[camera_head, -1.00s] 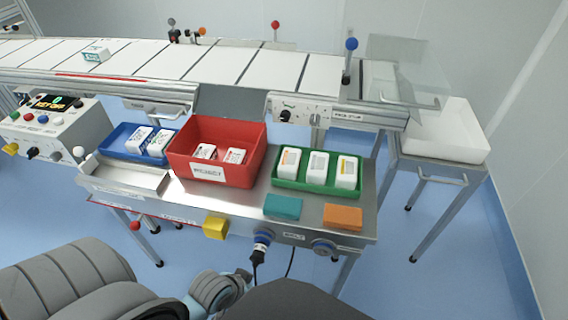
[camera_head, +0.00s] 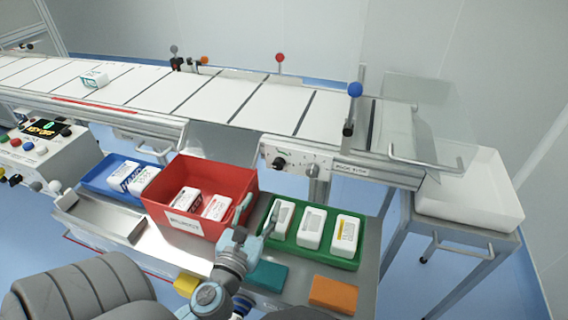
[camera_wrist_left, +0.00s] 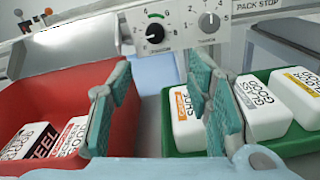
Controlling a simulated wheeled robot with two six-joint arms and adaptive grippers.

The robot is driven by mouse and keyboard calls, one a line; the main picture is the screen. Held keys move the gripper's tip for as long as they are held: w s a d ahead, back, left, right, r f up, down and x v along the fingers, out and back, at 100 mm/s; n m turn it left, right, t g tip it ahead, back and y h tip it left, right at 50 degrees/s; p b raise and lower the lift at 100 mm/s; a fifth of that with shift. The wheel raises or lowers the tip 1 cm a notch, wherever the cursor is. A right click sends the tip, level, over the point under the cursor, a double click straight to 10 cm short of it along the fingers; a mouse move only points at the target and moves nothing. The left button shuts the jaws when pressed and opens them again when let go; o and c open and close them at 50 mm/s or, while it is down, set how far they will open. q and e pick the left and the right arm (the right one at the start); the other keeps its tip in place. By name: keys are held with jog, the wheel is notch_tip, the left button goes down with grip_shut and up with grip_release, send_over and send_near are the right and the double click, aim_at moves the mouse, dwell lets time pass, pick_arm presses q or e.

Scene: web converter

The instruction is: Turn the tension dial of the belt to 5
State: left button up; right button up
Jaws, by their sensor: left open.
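A panel on the belt's front rail (camera_head: 300,160) carries two dials, clearest in the left wrist view. One is a black knob (camera_wrist_left: 155,33) with a partly green scale; it also shows in the head view (camera_head: 279,163). The other is a smaller grey knob (camera_wrist_left: 209,21) to its right, with numbers from 1 to 5 around it. The small lettering is unreadable, so I cannot tell which is the tension dial. My left gripper (camera_head: 257,210) is open and empty, above the red and green bins, in front of and below the panel. My right gripper is not in view.
The red bin (camera_head: 165,212), green bin (camera_head: 357,262) and blue tray (camera_head: 92,181) hold white boxes. Teal (camera_head: 268,275) and orange (camera_head: 332,291) blocks lie in front. A white tray (camera_head: 480,205) stands right. A blue-topped lever (camera_head: 354,90) rises above the belt.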

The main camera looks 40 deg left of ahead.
pick_arm(q)
send_near(277, 167)
jog(key=x, duration=0.8)
jog(key=shift+f, duration=0.15)
jog(key=shift+w+a, duration=0.2)
jog(key=shift+w, duration=0.35)
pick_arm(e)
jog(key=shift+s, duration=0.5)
pick_arm(q)
jog(key=shift+c, duration=0.3)
grip_shut()
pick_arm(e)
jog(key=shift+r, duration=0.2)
